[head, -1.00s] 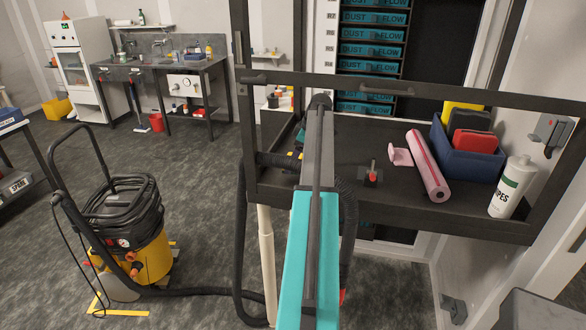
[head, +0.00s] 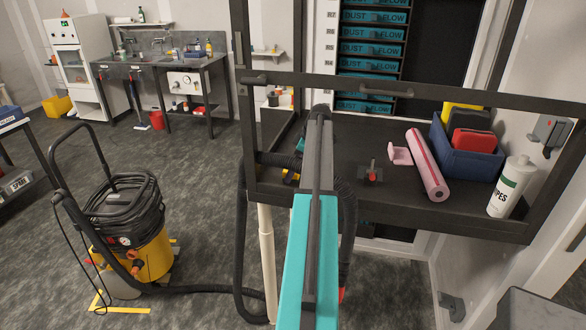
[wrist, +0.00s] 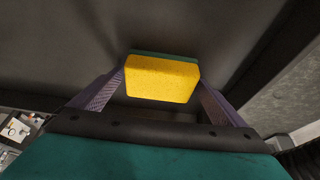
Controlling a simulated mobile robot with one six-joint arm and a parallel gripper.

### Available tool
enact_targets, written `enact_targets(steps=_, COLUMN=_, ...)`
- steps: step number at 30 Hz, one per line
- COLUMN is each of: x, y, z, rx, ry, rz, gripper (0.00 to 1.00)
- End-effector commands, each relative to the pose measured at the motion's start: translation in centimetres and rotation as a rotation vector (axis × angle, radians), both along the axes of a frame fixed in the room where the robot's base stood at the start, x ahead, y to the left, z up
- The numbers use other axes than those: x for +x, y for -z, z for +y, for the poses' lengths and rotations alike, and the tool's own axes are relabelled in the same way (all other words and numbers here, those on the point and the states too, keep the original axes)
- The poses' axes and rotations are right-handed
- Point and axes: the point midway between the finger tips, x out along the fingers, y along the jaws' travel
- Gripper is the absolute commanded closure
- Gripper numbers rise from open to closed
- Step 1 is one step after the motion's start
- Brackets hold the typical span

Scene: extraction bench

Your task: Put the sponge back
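The sponge (wrist: 162,80) is a yellow block with a dark green layer along its far side. In the wrist view it sits between the two fingers of my gripper (wrist: 163,77), which touch or nearly touch its left and right ends.
On the bench stand a red-tipped fixture (head: 373,173), a pink roll (head: 428,165), a blue bin (head: 468,162) with coloured items, and a white wipes bottle (head: 511,187). A black frame (head: 420,92) crosses the bench front. A yellow vacuum (head: 140,250) stands on the floor at left.

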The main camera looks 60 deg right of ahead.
Motion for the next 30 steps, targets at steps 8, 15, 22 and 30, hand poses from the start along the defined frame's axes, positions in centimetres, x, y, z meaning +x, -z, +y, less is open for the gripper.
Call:
enact_targets(steps=8, x=0.0, y=0.0, z=0.0, rx=0.0, ry=0.0, rz=0.0, gripper=0.04)
enact_targets(steps=15, x=-0.2, y=-0.6, z=-0.1, rx=-0.001, ry=0.001, rz=0.0, gripper=0.04)
enact_targets(steps=22, x=-1.0, y=-2.5, z=-0.4, rx=-0.001, ry=0.002, rz=-0.001, gripper=0.04)
enact_targets(steps=30, x=-2.3, y=-5.9, z=-0.9, rx=-0.001, ry=0.002, rz=0.0, gripper=0.04)
